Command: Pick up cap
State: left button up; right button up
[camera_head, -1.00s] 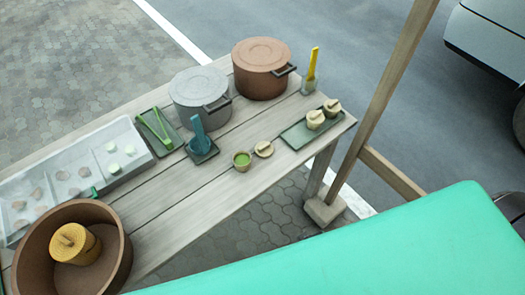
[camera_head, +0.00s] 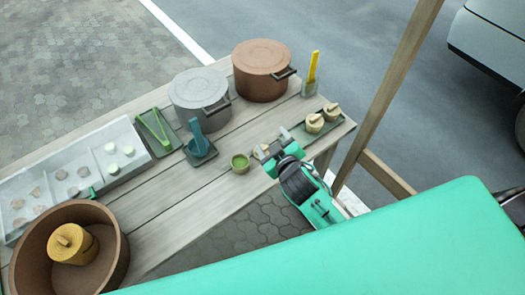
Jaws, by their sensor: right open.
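The cap (camera_head: 260,152), a small round beige lid with a raised grip, lies on the wooden table near its front edge. It sits just right of a small cup with green contents (camera_head: 240,163). My right gripper (camera_head: 274,146) reaches in from the lower right and is open at the cap. Its jaws and wrist hide much of the cap, and I cannot tell whether they touch it. My left gripper is not in view.
Two capped beige jars (camera_head: 331,111) stand on a green tray (camera_head: 301,137) just right of the gripper. A grey pot (camera_head: 199,90) and a brown pot (camera_head: 262,66) stand behind. A large brown bowl (camera_head: 118,245) is front left.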

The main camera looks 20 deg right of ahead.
jog(key=w+a+r+n+t+y, duration=0.45)
jog(key=a+r+n, duration=0.2)
jog(key=r, duration=0.35)
jog(key=s+a+r+n+g+y, duration=0.2)
jog(key=a+r+n+g+y, duration=0.45)
jog(key=a+n+y, duration=0.55)
jog(key=n+g+h, duration=1.2)
jog(key=n+h, duration=0.4)
jog(key=h, duration=0.1)
send_over(263, 145)
jog(key=s, duration=0.2)
notch_tip(263, 145, down, 13)
jog(key=shift+m, duration=0.25)
jog(key=f, duration=0.2)
jog(key=f+p, duration=0.1)
jog(key=f, duration=0.2)
jog(key=a+f+p, duration=0.1)
jog(key=f, duration=0.1)
jog(key=shift+f, duration=0.15)
jog(key=f, duration=0.1)
jog(key=f+p, duration=0.2)
jog(key=f, duration=0.1)
jog(key=shift+s, duration=0.3)
jog(key=shift+f, duration=0.7)
jog(key=c, duration=0.8)
